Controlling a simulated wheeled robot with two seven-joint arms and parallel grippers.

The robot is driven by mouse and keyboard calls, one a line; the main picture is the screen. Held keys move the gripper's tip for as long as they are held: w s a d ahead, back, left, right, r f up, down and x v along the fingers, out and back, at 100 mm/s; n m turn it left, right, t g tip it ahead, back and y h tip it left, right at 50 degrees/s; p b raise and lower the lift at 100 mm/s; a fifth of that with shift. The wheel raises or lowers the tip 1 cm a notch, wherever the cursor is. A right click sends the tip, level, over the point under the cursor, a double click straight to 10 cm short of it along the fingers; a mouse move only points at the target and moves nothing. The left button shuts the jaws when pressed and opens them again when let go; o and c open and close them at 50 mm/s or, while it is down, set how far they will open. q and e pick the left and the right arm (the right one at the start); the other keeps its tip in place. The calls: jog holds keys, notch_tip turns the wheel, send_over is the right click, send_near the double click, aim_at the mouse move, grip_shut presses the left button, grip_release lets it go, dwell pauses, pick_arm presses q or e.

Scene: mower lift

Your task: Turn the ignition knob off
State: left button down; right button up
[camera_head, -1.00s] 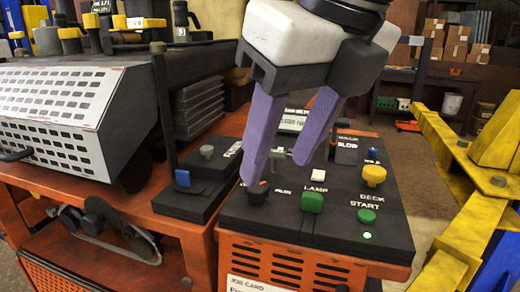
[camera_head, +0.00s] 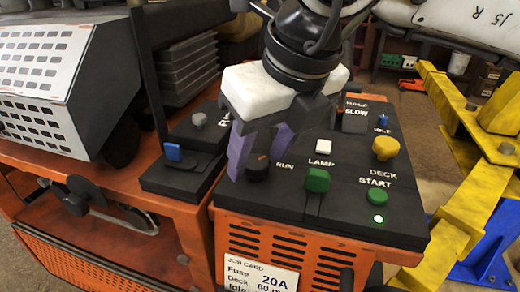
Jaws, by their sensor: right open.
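The ignition knob looks to be the black knob (camera_head: 257,169) with a small orange mark, on the dark control panel (camera_head: 345,222) left of the "RUN" label. My right gripper (camera_head: 262,160) comes down from above with its two purple fingers apart. One finger is just left of the knob and the other is behind it to the right. The knob shows in the gap between them; I cannot tell whether either finger touches it. The gripper hides part of the panel behind the knob. My left gripper is not in view.
Close by on the panel are a green knob (camera_head: 317,180), a white lamp button (camera_head: 324,146), a yellow knob (camera_head: 385,148) and a green start button (camera_head: 377,197) with a lit green light (camera_head: 378,218). A blue-tipped lever (camera_head: 172,152) stands left. A yellow frame (camera_head: 465,180) is at right.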

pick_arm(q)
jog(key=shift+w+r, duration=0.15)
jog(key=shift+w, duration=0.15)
pick_arm(e)
jog(key=c, duration=1)
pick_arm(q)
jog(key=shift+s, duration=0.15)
pick_arm(e)
jog(key=shift+c, duration=0.3)
